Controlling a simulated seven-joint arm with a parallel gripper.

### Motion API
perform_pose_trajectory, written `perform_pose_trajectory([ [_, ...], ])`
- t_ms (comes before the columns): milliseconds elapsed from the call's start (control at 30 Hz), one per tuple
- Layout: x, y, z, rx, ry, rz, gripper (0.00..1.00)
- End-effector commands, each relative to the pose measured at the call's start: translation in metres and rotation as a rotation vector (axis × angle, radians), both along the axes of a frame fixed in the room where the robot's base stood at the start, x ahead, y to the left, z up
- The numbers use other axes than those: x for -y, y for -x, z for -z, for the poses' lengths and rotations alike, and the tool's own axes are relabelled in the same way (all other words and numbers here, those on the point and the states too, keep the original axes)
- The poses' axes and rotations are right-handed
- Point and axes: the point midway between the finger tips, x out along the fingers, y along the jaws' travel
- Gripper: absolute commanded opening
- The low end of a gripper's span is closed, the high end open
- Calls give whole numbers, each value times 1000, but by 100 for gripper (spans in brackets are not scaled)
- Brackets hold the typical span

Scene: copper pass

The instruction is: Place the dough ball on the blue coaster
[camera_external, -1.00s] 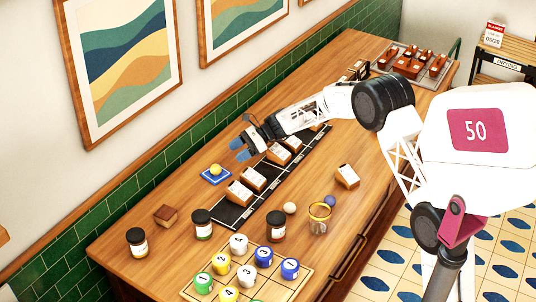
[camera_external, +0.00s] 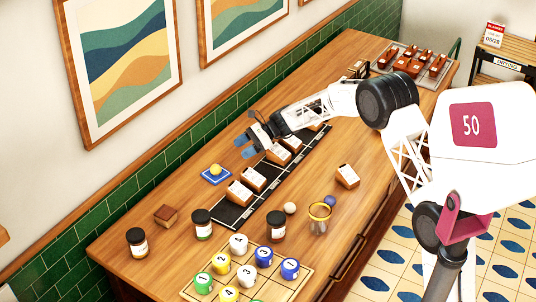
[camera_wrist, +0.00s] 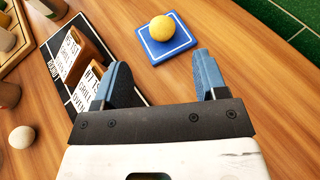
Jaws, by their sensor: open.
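A pale cream ball (camera_external: 290,208), which looks like the dough ball, rests on the wooden counter beside a dark jar. It also shows at the left edge of the wrist view (camera_wrist: 21,137). The blue coaster (camera_external: 208,181) lies flat near the wall side, with a white border line. A yellow ball (camera_external: 215,169) sits on it; in the wrist view the coaster (camera_wrist: 151,47) and yellow ball (camera_wrist: 162,28) are just beyond my fingers. My gripper (camera_external: 245,146) is open and empty above the counter, apart from both balls; its blue fingers show in the wrist view (camera_wrist: 161,68).
A black strip (camera_external: 231,214) with several labelled wooden blocks runs beside the coaster. Bare counter surrounds the coaster's wall side.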

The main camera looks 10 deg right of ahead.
Motion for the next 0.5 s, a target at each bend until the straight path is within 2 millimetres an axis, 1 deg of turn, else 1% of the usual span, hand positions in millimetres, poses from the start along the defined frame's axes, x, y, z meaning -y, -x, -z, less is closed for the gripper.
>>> perform_pose_trajectory([
  [267,2,1,-2,5,3,-2,66],
  [367,6,5,-8,20,10,-7,66],
  [500,18,16,-23,60,33,-26,66],
])
